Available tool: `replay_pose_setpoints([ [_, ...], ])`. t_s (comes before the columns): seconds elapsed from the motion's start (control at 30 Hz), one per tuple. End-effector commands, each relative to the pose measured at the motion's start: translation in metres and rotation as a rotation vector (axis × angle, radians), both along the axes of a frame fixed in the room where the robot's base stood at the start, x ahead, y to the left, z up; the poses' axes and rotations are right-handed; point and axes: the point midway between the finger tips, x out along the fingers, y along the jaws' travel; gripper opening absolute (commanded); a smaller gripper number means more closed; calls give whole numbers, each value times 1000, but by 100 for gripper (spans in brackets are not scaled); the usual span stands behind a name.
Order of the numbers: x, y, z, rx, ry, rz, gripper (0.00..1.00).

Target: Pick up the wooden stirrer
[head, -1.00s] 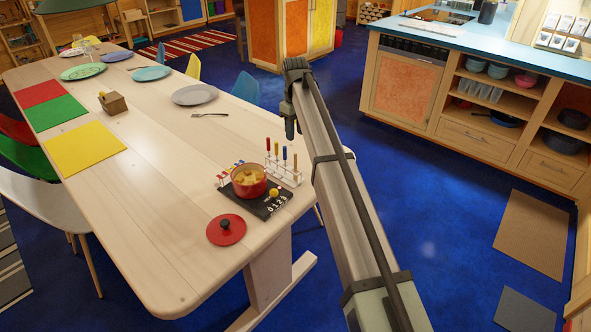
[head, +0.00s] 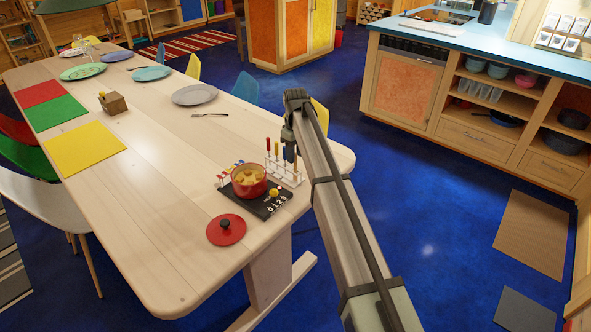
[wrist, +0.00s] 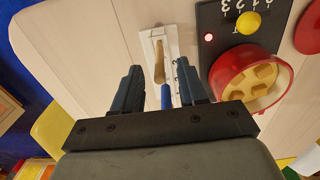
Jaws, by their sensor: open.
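The wooden stirrer appears to be the plain tan handle (wrist: 159,62) standing in the white rack (wrist: 146,42) in the wrist view. A blue handle (wrist: 166,95) stands just below it in that picture. My gripper (wrist: 157,78) is open and empty, with one dark finger on each side of these handles. It shows no clear contact with either. In the head view my gripper (head: 290,153) is over the right end of the rack (head: 272,168) and hides the tan and blue handles there. Red and orange handles remain visible to its left.
A red pot (head: 249,187) with yellowish chunks stands on a black burner (head: 268,207) with a yellow knob, close beside the rack. Its red lid (head: 226,229) lies on the wooden table (head: 170,230). A fork (head: 210,115) and plates lie farther back.

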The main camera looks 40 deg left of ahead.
Motion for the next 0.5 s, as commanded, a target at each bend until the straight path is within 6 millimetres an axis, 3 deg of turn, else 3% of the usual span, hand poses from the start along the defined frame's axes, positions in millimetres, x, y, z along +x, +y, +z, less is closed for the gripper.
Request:
replay_pose_setpoints([
  [0.3, 1, 0, -40, -1, 0, 0, 42],
  [0.5, 1, 0, -45, 0, 0, 0, 42],
])
